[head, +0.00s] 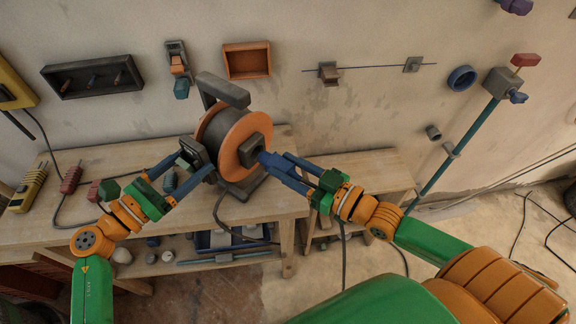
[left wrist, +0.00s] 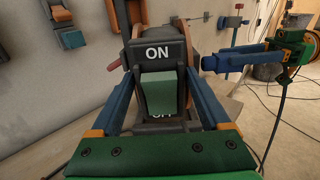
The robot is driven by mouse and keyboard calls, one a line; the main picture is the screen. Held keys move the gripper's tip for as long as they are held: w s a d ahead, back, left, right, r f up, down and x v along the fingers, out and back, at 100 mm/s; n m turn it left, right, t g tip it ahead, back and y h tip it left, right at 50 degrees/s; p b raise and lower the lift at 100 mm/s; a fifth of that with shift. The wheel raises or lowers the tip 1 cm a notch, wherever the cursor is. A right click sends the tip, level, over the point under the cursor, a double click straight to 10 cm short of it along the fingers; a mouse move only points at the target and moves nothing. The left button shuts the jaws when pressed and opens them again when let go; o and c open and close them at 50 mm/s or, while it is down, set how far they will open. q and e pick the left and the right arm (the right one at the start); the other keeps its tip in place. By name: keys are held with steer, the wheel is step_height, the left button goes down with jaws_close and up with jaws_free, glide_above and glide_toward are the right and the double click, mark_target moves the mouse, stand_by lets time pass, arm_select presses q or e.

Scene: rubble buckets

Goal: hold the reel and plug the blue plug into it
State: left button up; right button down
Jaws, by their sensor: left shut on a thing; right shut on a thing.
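The cable reel (head: 240,138), with orange discs and a dark drum, stands on the workbench. My left gripper (head: 196,166) is shut on the dark switch box (left wrist: 155,50) on the reel's left side. The box carries a green rocker (left wrist: 166,92) and the word ON, between my fingers in the left wrist view. My right gripper (head: 275,165) is shut on the blue plug (head: 266,158). The plug points left at the dark socket box (head: 253,150) on the reel's right face. Its tip overlaps the socket box in view; I cannot tell how far it is in.
The workbench (head: 300,205) holds a yellow meter (head: 28,188) and red connectors (head: 71,178) at the left. A shelf below holds a blue tray (head: 225,240). A teal pole (head: 455,150) leans at the right. Cables hang below my right gripper.

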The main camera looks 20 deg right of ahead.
mark_target(270, 158)
arm_select(q)
steer(key=shift+r, duration=0.1)
arm_select(e)
steer(key=shift+w, duration=0.1)
steer(key=shift+x, duration=1.4)
steer(key=shift+w+a+r, duration=0.1)
steer(key=shift+w, duration=0.05)
stand_by(0.3)
steer(key=shift+c, duration=1.4)
jaws_free()
steer(key=v, duration=1.2)
